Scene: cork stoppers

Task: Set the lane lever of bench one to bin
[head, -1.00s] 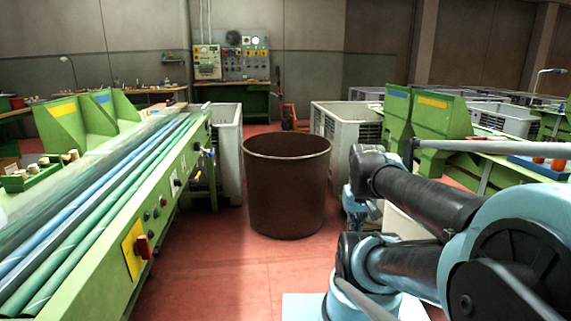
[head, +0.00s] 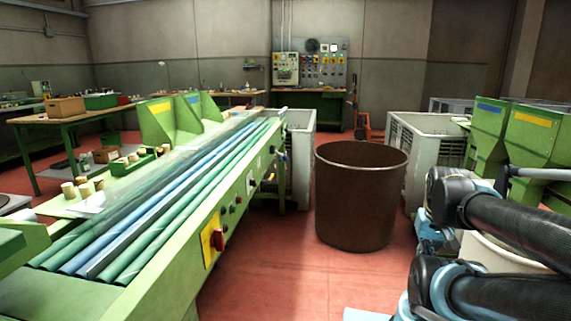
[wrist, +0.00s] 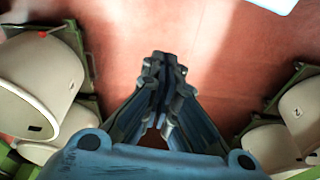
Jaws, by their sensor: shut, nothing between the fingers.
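A green bench (head: 190,235) with long green and blue rollers runs along the left in the head view. Its front panel carries a red rotary switch (head: 218,240) on a yellow plate, several small dark knobs (head: 237,199) and fittings near the far end (head: 281,156). I cannot tell which fitting is the lane lever or how it is set, nor read a bench number. My gripper (wrist: 165,62) shows in the wrist view, shut and empty, above red floor. The gripper is out of the head view, where only my arm shows at right.
A brown round bin (head: 355,205) stands on the red floor right of the bench. A pale crate (head: 440,140) is behind it; another (head: 300,150) is beyond the bench. Cream tubs (wrist: 35,85) flank my gripper in the wrist view. Floor between bench and bin is clear.

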